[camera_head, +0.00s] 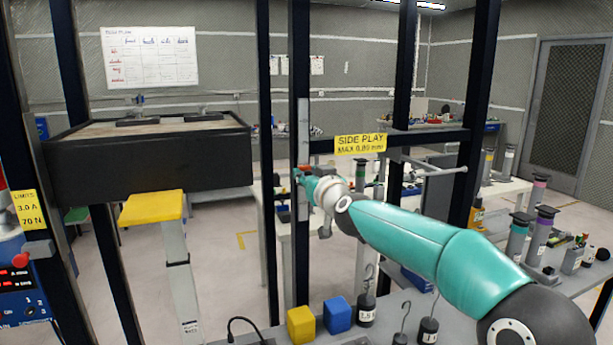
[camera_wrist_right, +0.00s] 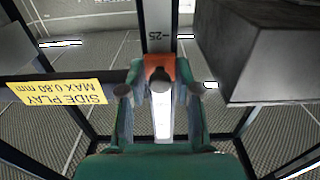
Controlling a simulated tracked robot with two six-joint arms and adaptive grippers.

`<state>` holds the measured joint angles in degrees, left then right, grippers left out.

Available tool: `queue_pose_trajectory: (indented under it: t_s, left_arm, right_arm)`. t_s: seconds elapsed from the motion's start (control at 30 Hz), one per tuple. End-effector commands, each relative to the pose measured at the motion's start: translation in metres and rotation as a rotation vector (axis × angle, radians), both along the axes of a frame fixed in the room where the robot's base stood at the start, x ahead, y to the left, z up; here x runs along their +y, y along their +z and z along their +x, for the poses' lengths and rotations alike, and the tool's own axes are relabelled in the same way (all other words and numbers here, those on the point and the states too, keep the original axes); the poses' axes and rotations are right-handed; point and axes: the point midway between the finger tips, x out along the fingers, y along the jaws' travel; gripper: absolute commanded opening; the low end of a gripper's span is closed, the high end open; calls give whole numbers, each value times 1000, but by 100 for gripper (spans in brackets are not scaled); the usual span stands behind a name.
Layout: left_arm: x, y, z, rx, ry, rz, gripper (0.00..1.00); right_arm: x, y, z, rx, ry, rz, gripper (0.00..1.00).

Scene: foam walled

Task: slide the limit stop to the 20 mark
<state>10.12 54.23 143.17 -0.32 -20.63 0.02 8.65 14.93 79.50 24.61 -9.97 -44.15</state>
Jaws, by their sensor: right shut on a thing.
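The limit stop (camera_wrist_right: 158,66) is an orange-red slider on a pale upright scale (camera_head: 303,130). In the wrist view, the scale (camera_wrist_right: 159,15) shows a 25 mark beyond the stop. The 20 mark cannot be made out. My right gripper (camera_wrist_right: 160,88) is shut on the stop, with one teal finger on each side of it. In the head view, my right gripper (camera_head: 304,182) reaches the scale from the right and mostly hides the stop; only a small red patch shows. My left gripper is in neither view.
A yellow SIDE PLAY sign (camera_head: 360,144) hangs on a dark crossbar right of the scale. Dark frame posts stand around it. A black tray (camera_head: 150,165) is at left. Yellow (camera_head: 301,324) and blue (camera_head: 337,316) blocks and hooked weights (camera_head: 366,309) stand on the bench below.

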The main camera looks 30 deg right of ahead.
Motion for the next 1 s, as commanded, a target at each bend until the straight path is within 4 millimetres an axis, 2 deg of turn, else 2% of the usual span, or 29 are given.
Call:
queue_pose_trajectory:
  t_s: [0.5,0.63,0.97,1.0]
  left_arm:
    - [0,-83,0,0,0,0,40]
    - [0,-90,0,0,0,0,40]
    - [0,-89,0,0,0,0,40]
    - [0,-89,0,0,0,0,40]
  right_arm:
    - [0,-96,0,2,1,-1,0]
    - [1,-105,0,2,1,-1,0]
    - [1,-107,1,9,4,2,0]
    - [1,-108,1,10,4,2,36]
